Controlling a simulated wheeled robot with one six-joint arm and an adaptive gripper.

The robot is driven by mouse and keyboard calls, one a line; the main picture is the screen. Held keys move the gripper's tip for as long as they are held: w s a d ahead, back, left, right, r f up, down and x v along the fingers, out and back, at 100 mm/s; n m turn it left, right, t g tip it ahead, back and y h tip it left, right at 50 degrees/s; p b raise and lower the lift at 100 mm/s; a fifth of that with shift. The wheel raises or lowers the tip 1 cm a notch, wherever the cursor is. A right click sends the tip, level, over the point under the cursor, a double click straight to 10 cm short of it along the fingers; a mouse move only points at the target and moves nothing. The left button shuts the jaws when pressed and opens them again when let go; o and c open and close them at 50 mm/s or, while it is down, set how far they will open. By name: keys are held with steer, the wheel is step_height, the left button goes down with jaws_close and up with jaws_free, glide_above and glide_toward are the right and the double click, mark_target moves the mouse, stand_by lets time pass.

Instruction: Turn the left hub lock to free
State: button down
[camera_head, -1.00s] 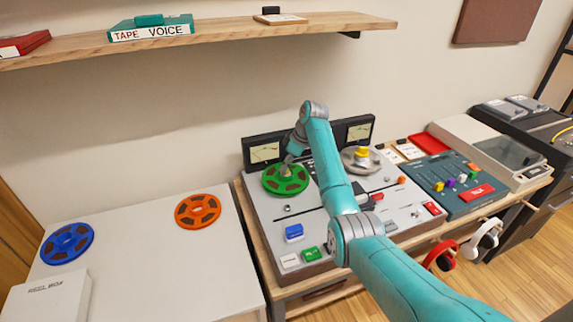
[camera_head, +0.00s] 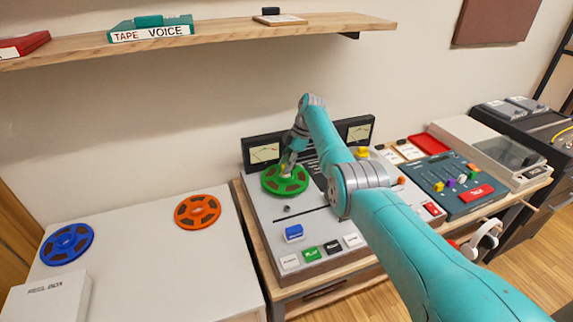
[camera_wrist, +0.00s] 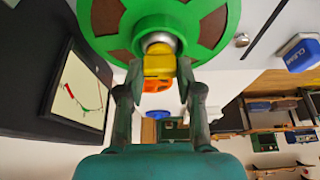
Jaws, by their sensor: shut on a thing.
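The left hub lock is a yellow knob (camera_wrist: 158,62) at the centre of the green reel (camera_head: 285,180), on the left side of the tape machine (camera_head: 262,214). My gripper (camera_wrist: 158,75) is shut on the yellow knob, one finger on each side, with the green reel (camera_wrist: 100,20) close beyond the fingertips. In the head view my gripper (camera_head: 287,172) covers most of the knob, so its turn angle is hard to read there. A second yellow knob (camera_head: 362,152) shows at the right hub, partly behind my arm.
VU meters (camera_head: 264,153) stand behind the reels. A blue button (camera_head: 293,232) and a green button (camera_head: 312,254) are on the machine's front. An orange reel (camera_head: 198,211) and a blue reel (camera_head: 67,244) lie on the white table (camera_head: 150,262). A shelf (camera_head: 230,36) runs above.

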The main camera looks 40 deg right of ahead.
stand_by(0.5)
steer(key=c, duration=0.8)
jaws_free()
steer(key=shift+o, duration=0.2)
steer(key=v, duration=1.2)
steer(key=shift+w, duration=0.1)
